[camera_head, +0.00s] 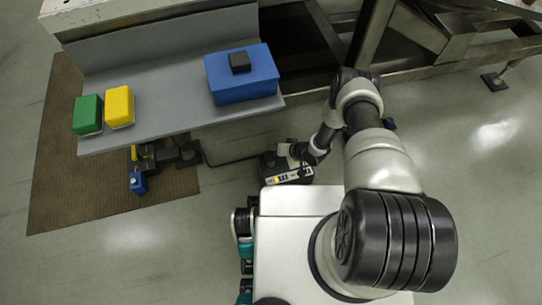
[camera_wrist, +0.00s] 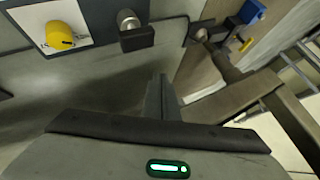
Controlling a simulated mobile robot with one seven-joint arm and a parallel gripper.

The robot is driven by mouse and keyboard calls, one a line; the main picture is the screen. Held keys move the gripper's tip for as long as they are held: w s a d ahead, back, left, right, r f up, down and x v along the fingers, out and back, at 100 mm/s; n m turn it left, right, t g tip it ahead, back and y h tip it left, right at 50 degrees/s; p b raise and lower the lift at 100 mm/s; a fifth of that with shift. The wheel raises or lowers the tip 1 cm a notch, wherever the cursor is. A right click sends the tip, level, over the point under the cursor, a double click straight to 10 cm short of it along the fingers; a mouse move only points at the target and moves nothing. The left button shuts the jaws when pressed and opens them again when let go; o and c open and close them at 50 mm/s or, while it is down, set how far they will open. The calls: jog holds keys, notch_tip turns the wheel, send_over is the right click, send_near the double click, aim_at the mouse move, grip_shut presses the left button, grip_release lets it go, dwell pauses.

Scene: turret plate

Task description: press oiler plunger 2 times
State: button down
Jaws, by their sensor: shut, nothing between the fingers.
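My gripper (camera_wrist: 162,100) is shut and empty, its fingers together in the middle of the wrist view. In the head view my wrist hangs right of the grey shelf's front edge, fingertips not clear. A small blue piece with a pale top (camera_head: 138,182) hangs below the shelf at the left; a blue piece also shows at the top right of the wrist view (camera_wrist: 251,11). A yellow lever (camera_wrist: 245,45) is beside it. A round metal knob on a black block (camera_wrist: 130,28) lies ahead of my fingers, apart from them. I cannot tell which part is the oiler plunger.
The grey shelf (camera_head: 170,105) carries a green block (camera_head: 88,114), a yellow block (camera_head: 119,106) and a blue box (camera_head: 242,78) with a black piece on top. A yellow dial (camera_wrist: 60,36) sits on a white plate in the wrist view. Dark metal frame beams (camera_head: 420,68) stand at right.

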notch_tip(320, 180, up, 4)
jog(key=shift+f+b, duration=0.25)
jog(key=shift+b, duration=0.15)
jog(key=shift+f, duration=0.1)
jog(key=b, duration=0.4)
send_over(270, 156)
jog(key=s+d, duration=0.1)
jog(key=f, duration=0.6)
jog(key=shift+d+f, duration=0.1)
jog(key=shift+d, duration=0.1)
jog(key=shift+f, duration=1.25)
jog(key=shift+f, duration=0.15)
jog(key=shift+f, duration=0.25)
jog(key=shift+f, duration=1.1)
dwell(1.3)
